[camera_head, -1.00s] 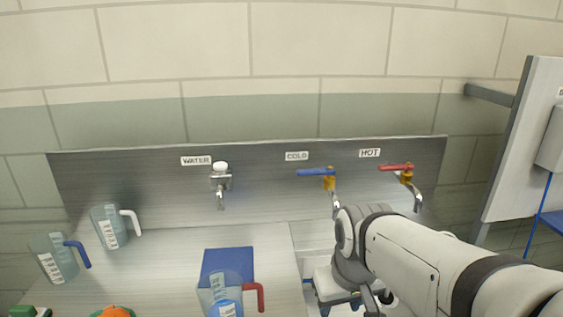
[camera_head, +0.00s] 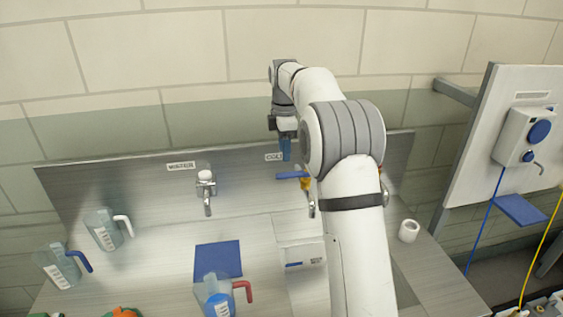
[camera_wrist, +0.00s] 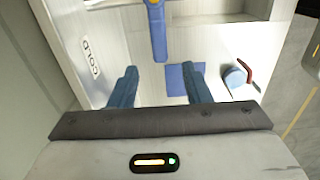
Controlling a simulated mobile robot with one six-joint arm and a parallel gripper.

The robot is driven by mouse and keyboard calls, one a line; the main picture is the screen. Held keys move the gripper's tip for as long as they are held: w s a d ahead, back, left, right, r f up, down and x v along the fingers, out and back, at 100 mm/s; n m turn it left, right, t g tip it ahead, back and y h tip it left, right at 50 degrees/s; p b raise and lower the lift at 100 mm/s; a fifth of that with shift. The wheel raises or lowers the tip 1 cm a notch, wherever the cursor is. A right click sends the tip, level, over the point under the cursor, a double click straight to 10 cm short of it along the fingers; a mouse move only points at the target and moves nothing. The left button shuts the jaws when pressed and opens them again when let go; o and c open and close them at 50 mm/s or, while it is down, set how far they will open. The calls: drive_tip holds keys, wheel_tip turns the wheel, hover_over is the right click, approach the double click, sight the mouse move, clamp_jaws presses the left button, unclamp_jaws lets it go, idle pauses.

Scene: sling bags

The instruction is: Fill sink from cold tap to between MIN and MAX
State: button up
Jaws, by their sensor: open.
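The cold tap's blue lever (camera_head: 291,175) sticks out to the left of its brass body (camera_head: 306,185) on the steel back panel, under the partly covered COLD label (camera_head: 273,157). Its spout (camera_head: 311,208) points down. My gripper (camera_head: 286,150) hangs just above the lever, open and empty. In the wrist view the lever (camera_wrist: 158,32) ends just ahead of the gap between my blue fingertips (camera_wrist: 159,68); contact cannot be told. The sink (camera_head: 291,232) lies below the tap, partly hidden by my arm. Its MIN and MAX marks are not readable, and no water flow is visible.
The WATER tap (camera_head: 206,190) stands to the left. A jug with a red handle (camera_head: 216,296) is beside a blue mat (camera_head: 217,257); two more jugs stand at the left. A white cylinder (camera_head: 408,230) sits on the right counter. My arm mostly hides the hot tap.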

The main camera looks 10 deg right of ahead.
sight(284, 173)
wheel_tip(284, 173, down, 8)
drive_tip(key=shift+r+p, duration=0.15)
drive_tip(key=shift+p, duration=0.45)
drive_tip(key=shift+c, duration=0.2)
clamp_jaws()
